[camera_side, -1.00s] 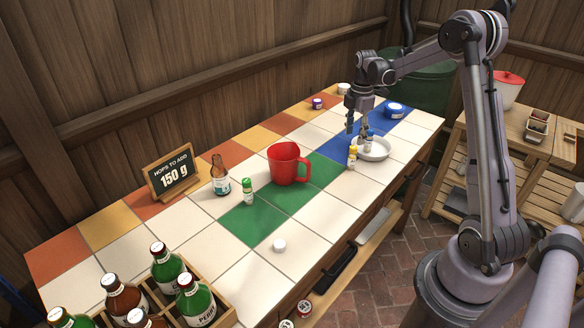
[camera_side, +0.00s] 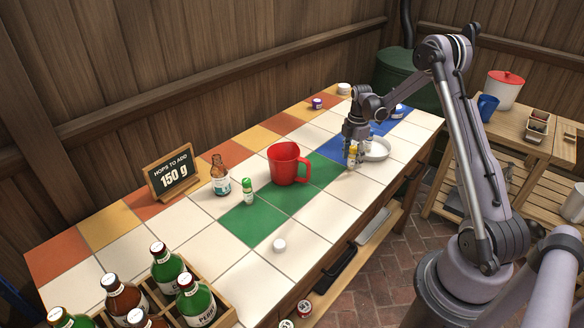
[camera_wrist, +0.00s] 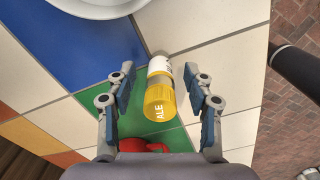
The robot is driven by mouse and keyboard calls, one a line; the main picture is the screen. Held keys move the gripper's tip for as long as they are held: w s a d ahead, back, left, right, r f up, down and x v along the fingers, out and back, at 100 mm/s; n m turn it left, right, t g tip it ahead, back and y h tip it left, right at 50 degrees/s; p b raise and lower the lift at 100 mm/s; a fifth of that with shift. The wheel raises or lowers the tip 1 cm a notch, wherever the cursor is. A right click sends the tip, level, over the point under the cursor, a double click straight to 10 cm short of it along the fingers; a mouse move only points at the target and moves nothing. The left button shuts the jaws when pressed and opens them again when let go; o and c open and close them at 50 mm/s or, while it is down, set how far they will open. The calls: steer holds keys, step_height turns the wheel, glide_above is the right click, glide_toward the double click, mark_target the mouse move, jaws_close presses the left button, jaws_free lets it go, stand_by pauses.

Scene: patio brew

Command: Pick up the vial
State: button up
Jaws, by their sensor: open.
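My gripper is open. In the side view the gripper (camera_side: 354,156) is low over the same yellow-capped vial (camera_side: 353,157), which its fingers partly cover. Another vial, with a green cap (camera_side: 248,190), stands far to the left, beside a brown bottle (camera_side: 220,178).
A white dish (camera_side: 377,150) is just right of the gripper. A red mug (camera_side: 285,164) stands to the left on green tiles. A chalk sign (camera_side: 172,172) and a bottle crate (camera_side: 222,311) are farther left.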

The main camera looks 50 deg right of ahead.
steer(key=shift+f, duration=0.5)
jaws_close()
steer(key=shift+r, duration=0.1)
